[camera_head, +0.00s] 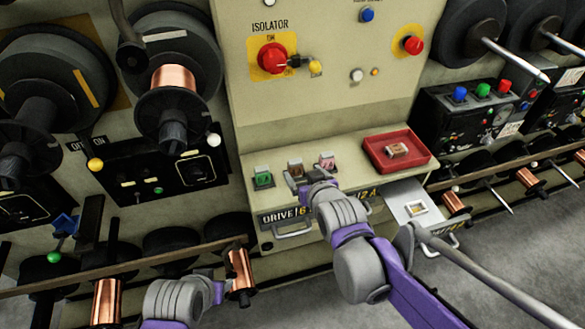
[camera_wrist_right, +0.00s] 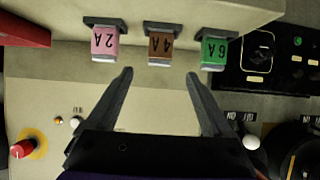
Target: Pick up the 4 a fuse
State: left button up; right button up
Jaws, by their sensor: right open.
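The brown 4 A fuse (camera_wrist_right: 160,47) stands in a dark holder between the pink 2 A fuse (camera_wrist_right: 106,42) and the green 6 A fuse (camera_wrist_right: 214,50). In the head view the brown fuse (camera_head: 296,167) is on the cream ledge, partly behind my right gripper (camera_head: 303,184). In the right wrist view that gripper (camera_wrist_right: 159,75) is open and empty. Its fingertips point at the brown fuse, one to each side of its line, and look short of it. My left gripper (camera_head: 216,289) is low at the left near a copper spool; its jaws are unclear.
A red tray (camera_head: 418,163) holding a small brownish part (camera_head: 397,150) stands right of the fuses. An open drawer (camera_head: 405,195) juts out below it. The isolator panel (camera_head: 330,100) rises behind the ledge. A rail with copper spools (camera_head: 240,271) runs at the lower left.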

aim_at(296, 164)
jog(key=x, duration=0.8)
jog(key=shift+w, duration=0.3)
jog(key=shift+r, duration=0.1)
grip_shut()
